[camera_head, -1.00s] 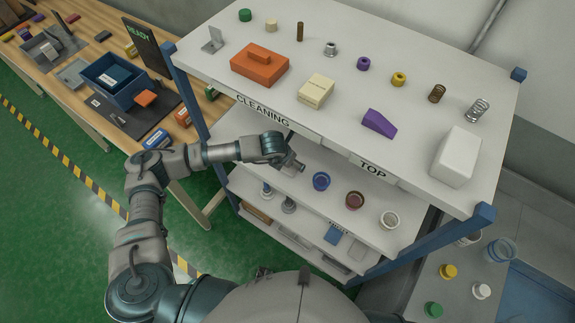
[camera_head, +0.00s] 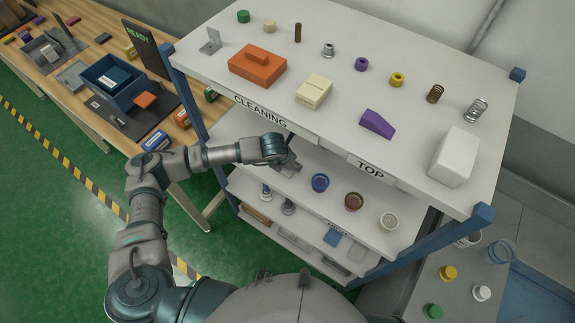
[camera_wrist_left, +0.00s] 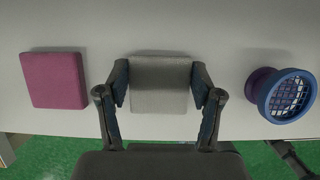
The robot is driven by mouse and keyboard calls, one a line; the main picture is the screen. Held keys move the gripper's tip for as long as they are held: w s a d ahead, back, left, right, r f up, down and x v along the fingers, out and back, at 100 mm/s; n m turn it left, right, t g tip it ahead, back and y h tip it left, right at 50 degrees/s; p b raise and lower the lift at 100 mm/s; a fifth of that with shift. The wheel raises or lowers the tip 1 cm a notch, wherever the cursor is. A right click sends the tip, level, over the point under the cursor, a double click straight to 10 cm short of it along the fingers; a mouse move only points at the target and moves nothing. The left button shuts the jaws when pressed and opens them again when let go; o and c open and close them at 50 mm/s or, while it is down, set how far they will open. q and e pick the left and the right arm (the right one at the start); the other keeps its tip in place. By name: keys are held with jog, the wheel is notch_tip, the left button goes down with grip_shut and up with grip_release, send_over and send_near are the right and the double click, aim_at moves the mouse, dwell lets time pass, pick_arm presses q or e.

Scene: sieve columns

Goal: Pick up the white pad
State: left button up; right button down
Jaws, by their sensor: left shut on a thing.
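The white pad (camera_wrist_left: 160,86), a pale grey-white square block, sits between the fingers of my left gripper (camera_wrist_left: 160,82) in the left wrist view. The fingers are shut on its two sides. In the head view my left gripper (camera_head: 290,166) is at the shelf below the top one, and the pad is not clearly seen there. I cannot tell whether the pad still touches the shelf. My right gripper is not in view.
A magenta pad (camera_wrist_left: 54,80) lies left of the gripper, and a blue-rimmed sieve (camera_wrist_left: 288,96) stands to the right. More round sieves (camera_head: 354,201) stand farther along the shelf (camera_head: 335,175). The top shelf (camera_head: 330,125) overhangs closely above.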

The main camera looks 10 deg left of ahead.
pick_arm(q)
jog(key=shift+d, duration=0.3)
jog(key=shift+r+p, duration=0.25)
jog(key=shift+p, duration=0.2)
jog(key=shift+d+r, duration=0.15)
jog(key=shift+r, duration=0.1)
jog(key=v, duration=0.3)
jog(key=shift+w+d+b, duration=0.15)
jog(key=shift+d+b, duration=0.1)
jog(key=shift+b, duration=0.15)
jog(key=s+d+r+b, duration=0.1)
jog(key=s+d+b, duration=0.1)
jog(key=s, duration=1.2)
jog(key=shift+s+d+r, duration=0.35)
jog(key=shift+s+d, duration=0.05)
jog(key=shift+d, duration=0.35)
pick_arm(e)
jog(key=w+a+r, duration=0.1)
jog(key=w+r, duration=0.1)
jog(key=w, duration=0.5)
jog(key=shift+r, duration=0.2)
pick_arm(q)
jog(key=shift+a, duration=0.1)
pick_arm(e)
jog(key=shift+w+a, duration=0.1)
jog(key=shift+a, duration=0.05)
